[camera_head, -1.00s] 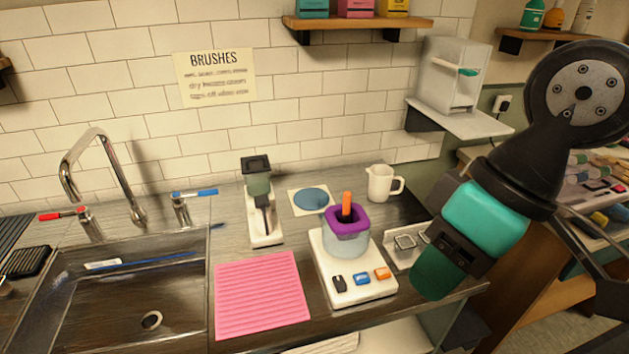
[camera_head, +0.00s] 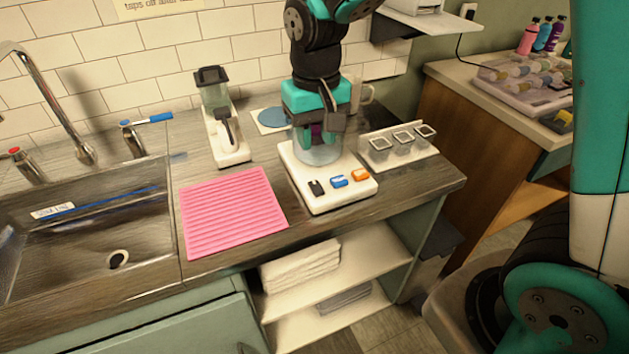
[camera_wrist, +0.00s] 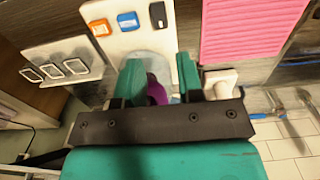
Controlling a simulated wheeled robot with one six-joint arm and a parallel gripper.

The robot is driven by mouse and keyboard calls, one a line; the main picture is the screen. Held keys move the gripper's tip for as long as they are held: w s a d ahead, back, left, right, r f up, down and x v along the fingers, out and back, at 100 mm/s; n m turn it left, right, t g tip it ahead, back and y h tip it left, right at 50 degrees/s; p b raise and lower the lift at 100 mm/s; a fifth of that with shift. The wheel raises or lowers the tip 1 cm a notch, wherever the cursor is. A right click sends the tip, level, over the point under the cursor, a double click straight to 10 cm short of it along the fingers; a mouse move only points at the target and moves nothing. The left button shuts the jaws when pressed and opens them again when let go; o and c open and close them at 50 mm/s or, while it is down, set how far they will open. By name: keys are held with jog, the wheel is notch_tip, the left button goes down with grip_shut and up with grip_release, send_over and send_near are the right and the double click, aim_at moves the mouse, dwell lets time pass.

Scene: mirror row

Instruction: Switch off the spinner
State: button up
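The spinner has a white base (camera_head: 296,180) on the counter. A black switch (camera_head: 316,188), a blue switch (camera_head: 338,181) and an orange switch (camera_head: 360,174) sit along its front; they also show at the top of the wrist view, the blue one in the middle (camera_wrist: 128,20). A clear bowl (camera_head: 305,150) stands on the base, with a purple part (camera_wrist: 155,92) mostly hidden by my gripper. My gripper (camera_wrist: 158,68) points down at the bowl. Its two teal fingers are apart with the purple part showing between them; whether they touch it I cannot tell.
A pink ribbed mat (camera_head: 232,212) lies left of the spinner, with a white stand holding a container (camera_head: 226,135) behind it. A white rack of small square cups (camera_head: 400,145) is close on the right. The sink (camera_head: 80,230) is farther left.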

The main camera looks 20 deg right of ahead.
aim_at(316, 187)
notch_tip(316, 187, down, 11)
dwell(0.3)
